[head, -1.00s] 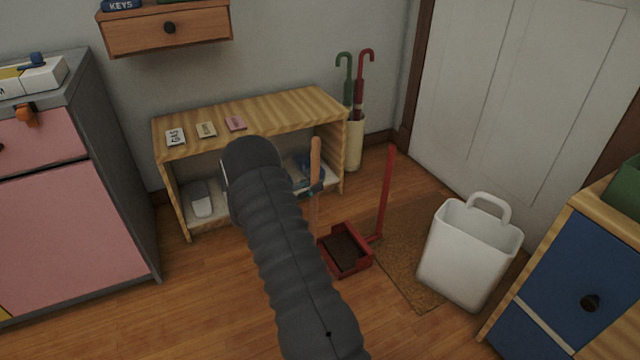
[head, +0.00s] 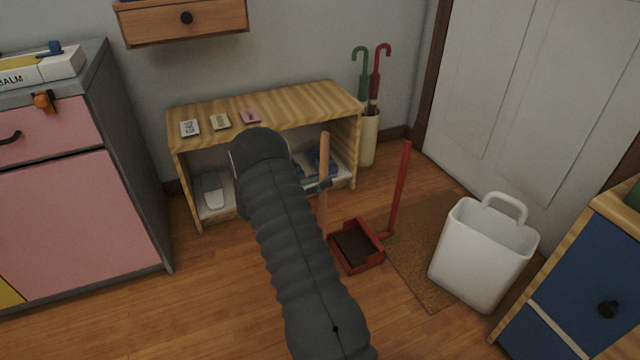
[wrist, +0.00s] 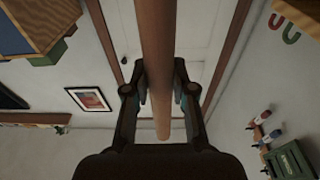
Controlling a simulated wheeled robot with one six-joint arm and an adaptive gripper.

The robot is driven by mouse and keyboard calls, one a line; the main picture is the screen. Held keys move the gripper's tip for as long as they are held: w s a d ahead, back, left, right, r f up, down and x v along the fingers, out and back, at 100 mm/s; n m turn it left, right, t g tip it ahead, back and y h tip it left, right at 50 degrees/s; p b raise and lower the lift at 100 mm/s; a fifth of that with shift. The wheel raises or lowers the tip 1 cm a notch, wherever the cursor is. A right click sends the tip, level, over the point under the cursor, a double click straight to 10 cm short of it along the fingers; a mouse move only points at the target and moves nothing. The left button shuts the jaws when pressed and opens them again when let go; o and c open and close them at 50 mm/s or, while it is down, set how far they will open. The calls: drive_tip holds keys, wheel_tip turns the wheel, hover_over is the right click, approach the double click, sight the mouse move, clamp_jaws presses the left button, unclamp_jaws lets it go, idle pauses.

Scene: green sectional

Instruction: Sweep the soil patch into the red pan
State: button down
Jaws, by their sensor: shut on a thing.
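My gripper (head: 320,186) is shut on an upright wooden handle (head: 324,150), seen beside my dark arm in the head view. In the wrist view the handle (wrist: 155,50) runs between the two fingers of my gripper (wrist: 160,85). The handle's lower end is hidden behind my arm. The red pan (head: 378,258) lies on the wooden floor just right of the handle, with its tall red stick (head: 400,190) standing up. Dark brown soil (head: 354,246) shows inside the pan. I see no separate soil patch on the visible floor; my arm hides part of it.
A low wooden shelf (head: 290,107) stands behind the handle, with an umbrella stand (head: 369,140) at its right. A white bin (head: 480,255) stands on the brown mat (head: 415,262) right of the pan. A pink cabinet (head: 70,220) is at left. The front-left floor is clear.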

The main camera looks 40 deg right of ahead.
sight(328, 157)
drive_tip(key=r+p, duration=0.1)
drive_tip(key=r, duration=0.1)
drive_tip(key=d+r+p, duration=0.1)
drive_tip(key=r, duration=0.1)
drive_tip(key=d+r+p, duration=0.1)
drive_tip(key=r, duration=0.1)
drive_tip(key=shift+s+r, duration=0.15)
drive_tip(key=shift+r, duration=0.25)
drive_tip(key=shift+r+p, duration=0.45)
drive_tip(key=shift+r, duration=0.25)
drive_tip(key=c, duration=1.6)
unclamp_jaws()
clamp_jaws()
